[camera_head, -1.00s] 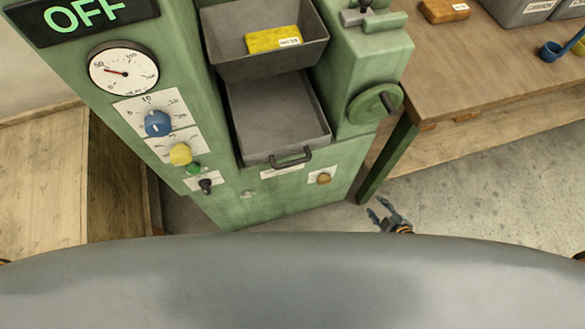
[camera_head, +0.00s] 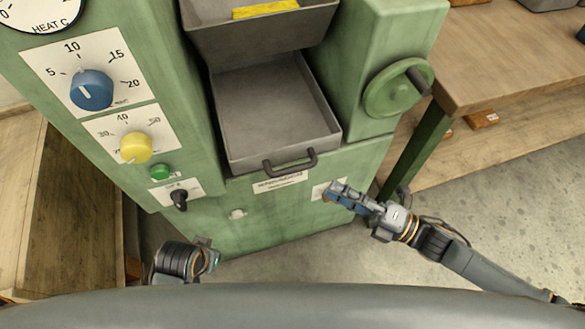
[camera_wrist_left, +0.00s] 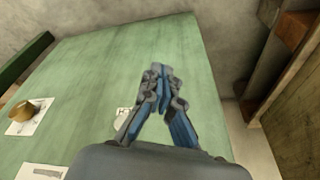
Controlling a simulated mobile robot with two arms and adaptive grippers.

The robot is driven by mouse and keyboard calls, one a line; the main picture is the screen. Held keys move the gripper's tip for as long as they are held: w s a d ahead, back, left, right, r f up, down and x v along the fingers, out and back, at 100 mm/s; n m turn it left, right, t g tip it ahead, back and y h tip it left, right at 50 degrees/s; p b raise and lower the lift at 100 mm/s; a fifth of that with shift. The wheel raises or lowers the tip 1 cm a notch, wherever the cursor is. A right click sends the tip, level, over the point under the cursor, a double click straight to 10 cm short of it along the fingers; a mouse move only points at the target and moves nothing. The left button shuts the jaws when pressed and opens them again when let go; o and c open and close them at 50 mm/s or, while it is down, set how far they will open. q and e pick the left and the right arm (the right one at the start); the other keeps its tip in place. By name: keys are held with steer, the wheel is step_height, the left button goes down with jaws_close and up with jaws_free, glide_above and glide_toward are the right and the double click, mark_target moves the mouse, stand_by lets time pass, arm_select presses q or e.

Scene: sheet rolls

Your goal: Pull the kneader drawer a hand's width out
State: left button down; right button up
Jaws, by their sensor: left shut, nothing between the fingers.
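The grey drawer (camera_head: 275,110) sits in the front of the green machine (camera_head: 290,215), below a dark upper tray (camera_head: 255,38). Its dark handle (camera_head: 290,167) sticks out at the front, with no gripper on it. My right gripper (camera_head: 335,191) is to the right of the handle and lower, at the brass knob, which it mostly covers. Its finger gap cannot be made out. My left gripper (camera_head: 210,250) is low at the left, partly visible, apart from the handle. In the left wrist view its fingertips (camera_wrist_left: 160,72) meet, empty, before the green front. The handle is not seen there.
Blue (camera_head: 91,90) and yellow (camera_head: 136,147) knobs, a green button (camera_head: 160,172) and a black switch (camera_head: 180,199) are left of the drawer. A green handwheel (camera_head: 392,90) and a wooden table (camera_head: 500,50) are at the right. A brass knob (camera_wrist_left: 22,110) shows in the wrist view.

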mark_target(292, 168)
steer(key=x, duration=1.1)
steer(key=shift+w+a, duration=0.1)
jaws_close()
